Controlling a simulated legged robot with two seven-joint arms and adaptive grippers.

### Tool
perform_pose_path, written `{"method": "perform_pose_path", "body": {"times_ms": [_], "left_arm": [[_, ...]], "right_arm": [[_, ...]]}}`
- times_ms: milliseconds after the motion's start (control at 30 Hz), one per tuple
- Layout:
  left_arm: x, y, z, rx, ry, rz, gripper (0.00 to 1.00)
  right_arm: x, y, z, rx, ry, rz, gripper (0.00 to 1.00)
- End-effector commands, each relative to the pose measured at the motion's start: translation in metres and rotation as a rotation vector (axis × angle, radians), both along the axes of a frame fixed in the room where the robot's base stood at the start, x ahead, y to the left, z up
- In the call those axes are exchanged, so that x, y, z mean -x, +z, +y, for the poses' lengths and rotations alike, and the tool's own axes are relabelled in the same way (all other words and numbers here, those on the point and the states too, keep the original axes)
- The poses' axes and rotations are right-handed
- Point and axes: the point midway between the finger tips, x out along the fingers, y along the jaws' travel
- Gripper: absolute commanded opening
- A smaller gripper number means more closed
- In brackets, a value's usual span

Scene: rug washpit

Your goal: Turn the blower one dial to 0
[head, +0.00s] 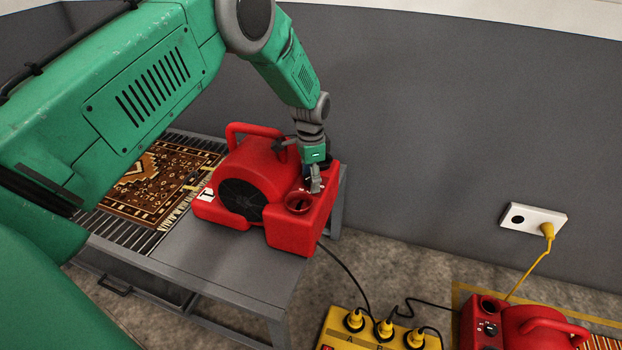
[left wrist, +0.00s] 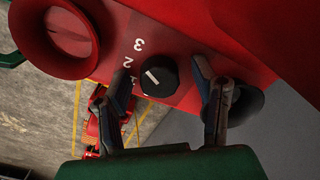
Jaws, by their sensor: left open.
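Blower one (head: 245,165) is the red blower with a white label "1" on the grey table. Its black dial (left wrist: 158,76) with a white pointer line shows in the left wrist view, on the red panel. The numbers 3 and 2 are beside it; lower marks are hidden by a finger. The line is slanted; I cannot tell which number it points at. My left gripper (head: 315,184) is over the panel, open, with one finger on each side of the dial in the left wrist view (left wrist: 162,72). I cannot tell whether they touch it. My right gripper is not in view.
A round red port (head: 299,203) sits close to my gripper. A patterned rug (head: 155,185) lies on the slatted table (head: 215,247). A yellow socket box (head: 370,335) with several plugs and a second red blower (head: 530,330) are on the floor. A grey wall stands behind.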

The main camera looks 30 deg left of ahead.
Motion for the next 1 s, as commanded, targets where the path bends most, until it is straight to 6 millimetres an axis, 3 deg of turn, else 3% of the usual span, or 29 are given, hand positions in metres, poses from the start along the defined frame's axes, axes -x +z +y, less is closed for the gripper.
{"method": "perform_pose_path", "body": {"times_ms": [67,200,633,1000], "left_arm": [[0.0,0.0,0.0,0.0,0.0,0.0,0.5],[0.0,0.0,0.0,0.0,0.0,0.0,0.04],[0.0,0.001,0.001,-0.001,0.062,0.0,0.04],[0.0,0.003,0.001,-0.002,0.344,0.0,0.04]], "right_arm": [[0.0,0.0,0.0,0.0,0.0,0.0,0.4],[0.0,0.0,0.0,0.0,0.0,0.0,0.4],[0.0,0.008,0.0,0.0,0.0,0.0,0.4],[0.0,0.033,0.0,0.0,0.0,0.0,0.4]]}}
